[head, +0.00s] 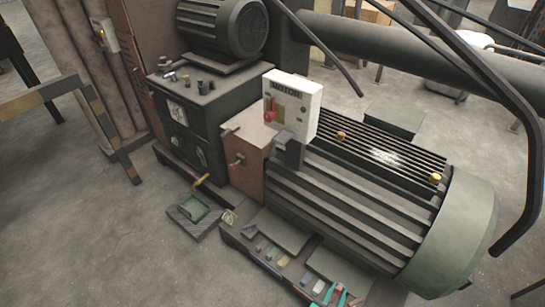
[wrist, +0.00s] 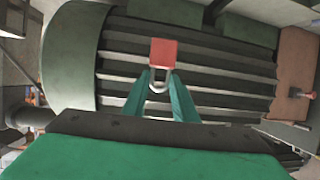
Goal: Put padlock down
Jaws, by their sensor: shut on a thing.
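The padlock (wrist: 163,53) has a red square body and a pale metal shackle, seen in the wrist view. My gripper (wrist: 160,76) has green fingers that are shut on the padlock at its shackle, with the red body beyond the fingertips. In the head view my gripper (head: 335,296) shows at the bottom edge as teal and red parts, partly cut off. The padlock is too small to tell apart there. The padlock appears held in front of the motor's ribbed side; I cannot tell whether it touches anything.
The large ribbed motor (head: 330,200) with a green end cap (head: 455,235) fills the right. A dark base ledge (head: 245,240) in front of it carries several small items. A white control box (head: 292,100) stands on the machine.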

